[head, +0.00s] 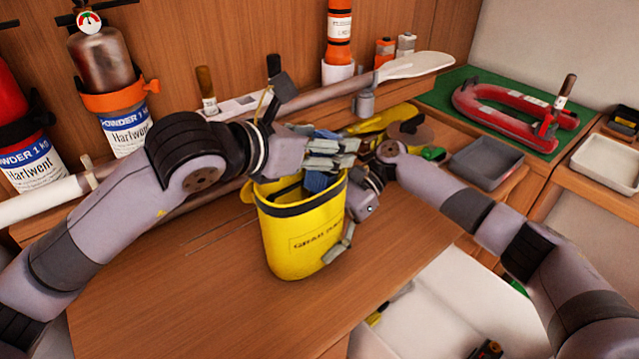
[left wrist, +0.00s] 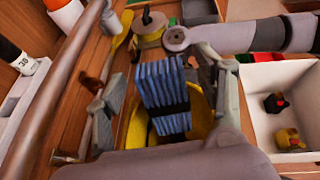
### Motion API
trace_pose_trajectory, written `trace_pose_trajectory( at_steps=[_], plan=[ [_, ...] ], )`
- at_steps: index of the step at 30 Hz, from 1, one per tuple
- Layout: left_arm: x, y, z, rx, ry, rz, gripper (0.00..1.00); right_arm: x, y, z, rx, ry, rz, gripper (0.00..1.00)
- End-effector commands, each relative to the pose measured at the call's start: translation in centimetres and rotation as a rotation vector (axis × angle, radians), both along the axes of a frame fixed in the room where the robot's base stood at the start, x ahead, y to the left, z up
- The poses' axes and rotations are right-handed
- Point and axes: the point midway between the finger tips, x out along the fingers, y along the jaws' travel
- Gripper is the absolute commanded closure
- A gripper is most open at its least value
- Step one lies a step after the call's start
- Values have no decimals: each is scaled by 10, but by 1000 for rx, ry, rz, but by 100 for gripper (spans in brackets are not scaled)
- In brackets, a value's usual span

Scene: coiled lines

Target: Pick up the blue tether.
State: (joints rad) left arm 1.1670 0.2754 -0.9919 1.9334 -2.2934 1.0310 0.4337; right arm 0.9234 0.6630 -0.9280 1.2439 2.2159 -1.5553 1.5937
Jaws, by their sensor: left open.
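The blue tether (left wrist: 160,97) is a bundle of blue coils with a dark band round it. In the left wrist view it stands up out of the yellow bucket (head: 300,240), between the open fingers of my left gripper (head: 332,152). In the head view those fingers hide much of the tether, and a blue part (head: 317,182) shows just below them at the bucket's mouth. My right gripper (head: 347,222) is at the bucket's right side, with one finger along its outer wall. Its other finger is hidden, so I cannot tell whether it grips the bucket.
A long paddle (head: 415,66) lies behind the bucket. Fire extinguishers (head: 110,75) stand at the left. A grey tray (head: 486,160), a red inflatable boat model (head: 500,112) and a white bin (head: 606,158) are at the right. The wooden table (head: 160,300) is clear in front of the bucket.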

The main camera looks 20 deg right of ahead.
Motion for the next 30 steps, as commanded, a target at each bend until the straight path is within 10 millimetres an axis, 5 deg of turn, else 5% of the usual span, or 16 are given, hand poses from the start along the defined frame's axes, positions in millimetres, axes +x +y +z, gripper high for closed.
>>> trace_pose_trajectory(
  at_steps=[9,30],
  plan=[
    [3,-4,-2,0,0,0,37,0,0,0,0,-2,-1,60],
    [3,-4,-2,0,1,0,84,0,0,0,0,-1,-1,60]
  ],
)
